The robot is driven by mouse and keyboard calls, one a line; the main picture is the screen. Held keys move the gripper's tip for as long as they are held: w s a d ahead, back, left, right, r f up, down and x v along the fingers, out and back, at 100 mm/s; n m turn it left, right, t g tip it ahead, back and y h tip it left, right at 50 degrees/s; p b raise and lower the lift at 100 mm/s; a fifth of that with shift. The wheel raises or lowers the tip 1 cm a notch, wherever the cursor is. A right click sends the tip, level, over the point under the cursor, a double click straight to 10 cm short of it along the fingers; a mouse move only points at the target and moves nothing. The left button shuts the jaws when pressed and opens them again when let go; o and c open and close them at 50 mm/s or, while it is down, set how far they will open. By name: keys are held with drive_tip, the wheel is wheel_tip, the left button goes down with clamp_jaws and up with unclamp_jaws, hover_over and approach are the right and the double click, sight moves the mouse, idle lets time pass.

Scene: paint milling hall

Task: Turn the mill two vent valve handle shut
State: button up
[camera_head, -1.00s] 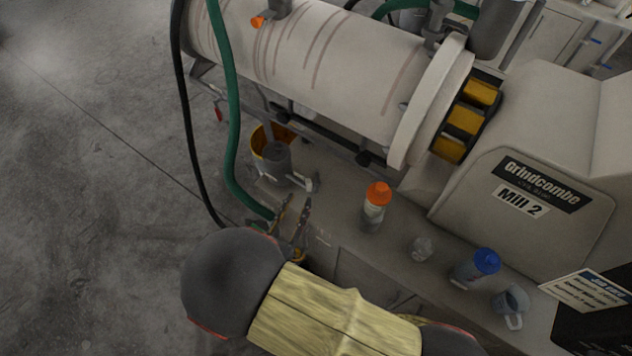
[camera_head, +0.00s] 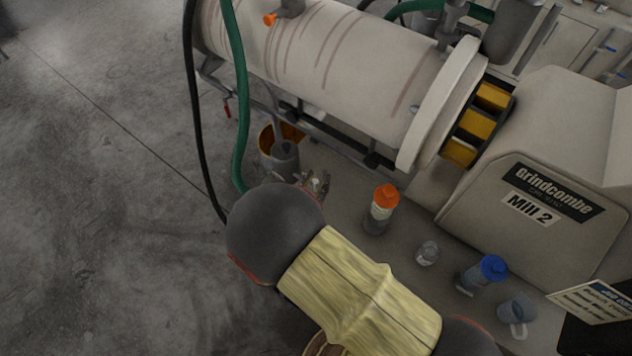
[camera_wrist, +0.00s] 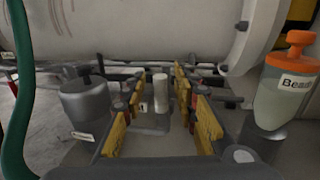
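A pale, upright, post-like part (camera_wrist: 160,92) stands between the fingers of my gripper (camera_wrist: 157,85) in the wrist view, with a small white tag (camera_wrist: 145,107) beside it. It may be the vent valve handle, but I cannot tell for certain. My gripper is open, with yellow pads on both sides and a gap around the post; no contact shows. In the head view, the fingertips (camera_head: 318,184) are partly hidden behind my wrist, beside the grey pot. Mill 2 (camera_head: 350,65) is a pale horizontal drum above them. An orange handle (camera_head: 270,20) sits on its top left.
A grey lidded pot (camera_wrist: 87,103) stands left of the fingers and an orange-capped bottle (camera_wrist: 284,88) right. A glass jar (camera_head: 428,253), blue-capped bottle (camera_head: 482,275) and mug (camera_head: 517,314) stand on the ledge.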

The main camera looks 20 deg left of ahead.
drive_tip(key=shift+c, duration=1.2)
clamp_jaws()
